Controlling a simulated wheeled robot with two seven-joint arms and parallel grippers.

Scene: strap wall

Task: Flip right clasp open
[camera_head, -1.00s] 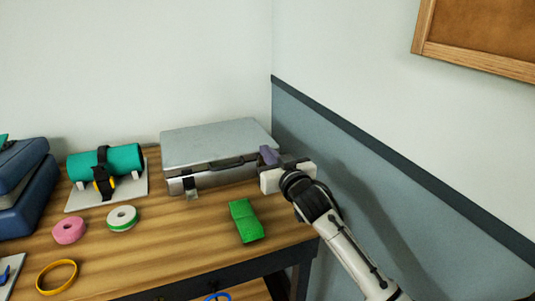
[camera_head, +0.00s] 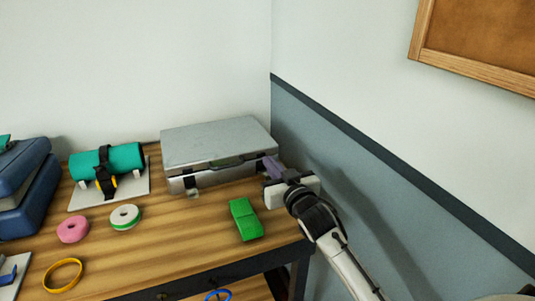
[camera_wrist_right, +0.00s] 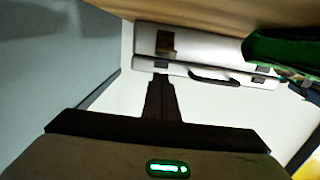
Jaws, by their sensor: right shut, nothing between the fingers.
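The silver case (camera_head: 212,146) lies closed at the back right of the table, with its handle (camera_head: 227,162) facing front. The left clasp (camera_head: 190,184) is on its front. In the right wrist view, which is upside down, the right clasp (camera_wrist_right: 165,43) shows as a dark brown plate on the lower body of the case, apart from a dark catch on the lid. In the head view it is largely hidden by my gripper. My right gripper (camera_head: 270,166) is shut and empty at the case's front right corner; its fingers also show in the wrist view (camera_wrist_right: 160,92). Contact cannot be told. My left gripper is out of view.
A green block (camera_head: 245,219) lies in front of the case. Tape rolls (camera_head: 124,217), a yellow ring (camera_head: 62,275) and a strapped teal cylinder (camera_head: 125,159) are to the left. The wall (camera_head: 330,150) rises close on the right.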

